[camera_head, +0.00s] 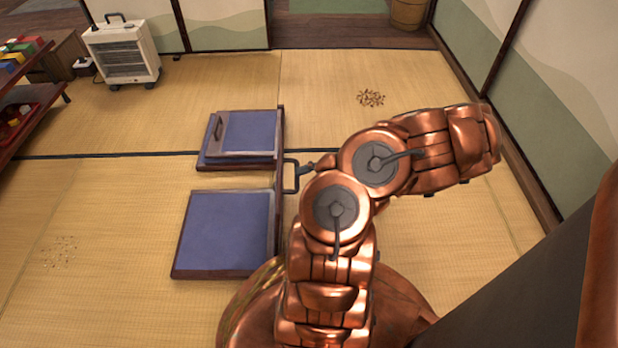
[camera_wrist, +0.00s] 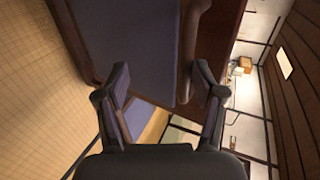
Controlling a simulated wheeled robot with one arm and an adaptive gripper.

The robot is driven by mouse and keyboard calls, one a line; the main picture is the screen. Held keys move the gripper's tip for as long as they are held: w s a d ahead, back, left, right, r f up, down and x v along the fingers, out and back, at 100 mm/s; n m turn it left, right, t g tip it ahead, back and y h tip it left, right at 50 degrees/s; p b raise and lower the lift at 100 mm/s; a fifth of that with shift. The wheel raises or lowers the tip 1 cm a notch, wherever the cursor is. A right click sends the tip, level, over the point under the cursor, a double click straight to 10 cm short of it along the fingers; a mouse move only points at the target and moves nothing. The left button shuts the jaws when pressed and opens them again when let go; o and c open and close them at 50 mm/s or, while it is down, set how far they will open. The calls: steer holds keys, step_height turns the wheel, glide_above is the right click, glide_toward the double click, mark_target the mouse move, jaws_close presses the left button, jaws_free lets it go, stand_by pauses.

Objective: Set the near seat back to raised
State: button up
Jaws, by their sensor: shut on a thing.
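The near seat (camera_head: 222,232) is a low, dark-framed floor seat with a blue cushion, left of my arm in the head view. Its back (camera_head: 280,205) shows as a thin dark strip along the right side, seen nearly edge-on and roughly upright; its exact tilt is hard to tell. My gripper (camera_head: 297,175) is at that strip, partly hidden behind my arm. In the wrist view, my gripper (camera_wrist: 163,80) has a finger on either side of a blue panel (camera_wrist: 130,45) with a wooden rail, and is shut on the back.
A second blue seat (camera_head: 240,135) lies just beyond, its back apparently folded flat. A white heater (camera_head: 122,50) and shelves (camera_head: 30,95) stand at the left. Small brown scraps (camera_head: 370,98) lie on the tatami. A wall (camera_head: 560,120) bounds the right.

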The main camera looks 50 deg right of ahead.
steer(key=shift+f, duration=0.15)
steer(key=v, duration=1.2)
steer(key=shift+r, duration=0.25)
steer(key=shift+c, duration=0.2)
